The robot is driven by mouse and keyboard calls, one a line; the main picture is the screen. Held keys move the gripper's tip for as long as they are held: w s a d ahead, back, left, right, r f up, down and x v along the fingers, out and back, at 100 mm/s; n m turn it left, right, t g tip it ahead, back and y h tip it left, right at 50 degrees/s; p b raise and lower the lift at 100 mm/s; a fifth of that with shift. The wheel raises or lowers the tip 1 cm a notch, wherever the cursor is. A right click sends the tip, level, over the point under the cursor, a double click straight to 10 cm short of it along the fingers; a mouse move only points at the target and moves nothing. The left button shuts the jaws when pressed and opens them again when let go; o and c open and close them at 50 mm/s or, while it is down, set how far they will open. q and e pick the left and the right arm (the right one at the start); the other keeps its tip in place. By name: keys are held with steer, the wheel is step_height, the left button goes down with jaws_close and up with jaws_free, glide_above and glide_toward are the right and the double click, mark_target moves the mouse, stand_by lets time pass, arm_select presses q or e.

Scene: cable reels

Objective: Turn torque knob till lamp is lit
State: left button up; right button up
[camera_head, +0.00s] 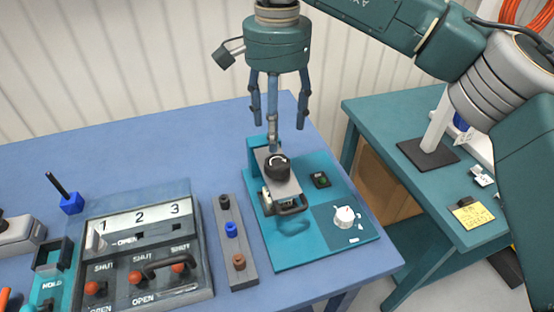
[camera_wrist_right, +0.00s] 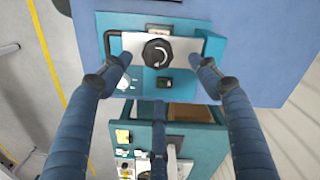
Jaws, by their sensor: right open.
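A black round knob (camera_head: 277,166) with a white curved arrow sits on a grey bracket on the teal board (camera_head: 284,254). It also shows in the right wrist view (camera_wrist_right: 156,53). A white knob (camera_head: 344,216) stands on a darker dial patch at the board's front right. A small black box with a dark green face (camera_head: 320,180), apparently the lamp, lies right of the black knob; it looks dim. My right gripper (camera_head: 278,128) hangs above the black knob, pointing down, its three fingers spread open and empty. In the wrist view the knob lies between the fingers, apparently untouched. My left gripper is out of view.
A numbered switch panel (camera_head: 140,215) with orange-tipped levers stands farther left. A separate teal table (camera_head: 450,180) stands right, across a gap. Bare blue tabletop (camera_head: 190,145) lies behind.

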mark_target(277, 162)
steer(key=f, duration=0.2)
steer(key=f+p, duration=0.1)
steer(key=f, duration=0.5)
steer(key=shift+s+f+p, duration=0.15)
steer(key=shift+s+p, duration=0.1)
steer(key=shift+p, duration=0.05)
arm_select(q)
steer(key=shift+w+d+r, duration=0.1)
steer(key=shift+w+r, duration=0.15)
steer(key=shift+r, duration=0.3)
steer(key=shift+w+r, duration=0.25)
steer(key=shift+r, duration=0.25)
arm_select(e)
steer(key=shift+f, duration=0.45)
steer(key=c, duration=1.1)
